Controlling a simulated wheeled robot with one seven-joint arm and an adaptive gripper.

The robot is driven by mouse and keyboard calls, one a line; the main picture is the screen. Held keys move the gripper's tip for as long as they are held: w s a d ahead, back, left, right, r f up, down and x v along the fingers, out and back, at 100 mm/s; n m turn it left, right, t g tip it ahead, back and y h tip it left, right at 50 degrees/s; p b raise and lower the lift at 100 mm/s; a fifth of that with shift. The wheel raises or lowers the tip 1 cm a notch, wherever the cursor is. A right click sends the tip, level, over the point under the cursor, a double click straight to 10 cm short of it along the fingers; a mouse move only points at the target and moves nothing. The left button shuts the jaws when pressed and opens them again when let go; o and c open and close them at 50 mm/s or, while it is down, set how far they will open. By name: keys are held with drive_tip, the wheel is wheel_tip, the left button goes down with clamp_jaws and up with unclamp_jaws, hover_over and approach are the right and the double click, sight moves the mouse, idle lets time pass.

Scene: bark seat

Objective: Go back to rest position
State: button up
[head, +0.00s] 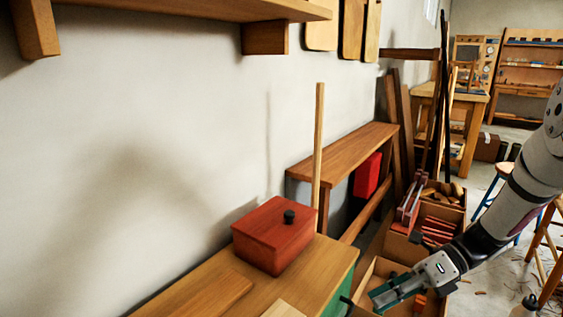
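My arm comes in from the right edge of the head view and slopes down to the left. My gripper (380,298) is at its end, low in the picture, to the right of the wooden bench and in front of the cardboard boxes. No object shows in it, but the fingers are seen small and from the side, so their gap is unclear. A red wooden box (273,238) with a dark knob on its lid sits on the bench top (215,290), apart from my gripper.
A wooden shelf stand (345,155) with a red item (367,176) is against the wall. Open cardboard boxes (437,228) of wood pieces stand on the floor. A stool (505,170) is behind my arm. A wall shelf (190,11) hangs at upper left. Floor shows at right.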

drive_tip(key=s+a+r+n+g+h, duration=0.1)
drive_tip(key=s+a+r+n+h, duration=0.2)
drive_tip(key=s+r+n, duration=0.35)
drive_tip(key=s+a+r+n+g+h, duration=0.1)
drive_tip(key=s+a+r+n+h, duration=0.1)
drive_tip(key=s+r+n+h, duration=0.4)
drive_tip(key=s+d+n+t+h, duration=0.3)
drive_tip(key=s+n+t, duration=0.1)
drive_tip(key=s+n, duration=1.05)
wheel_tip(320, 180, up, 35)
drive_tip(key=t+p, duration=0.4)
drive_tip(key=p, duration=2.8)
drive_tip(key=shift+s+d, duration=0.3)
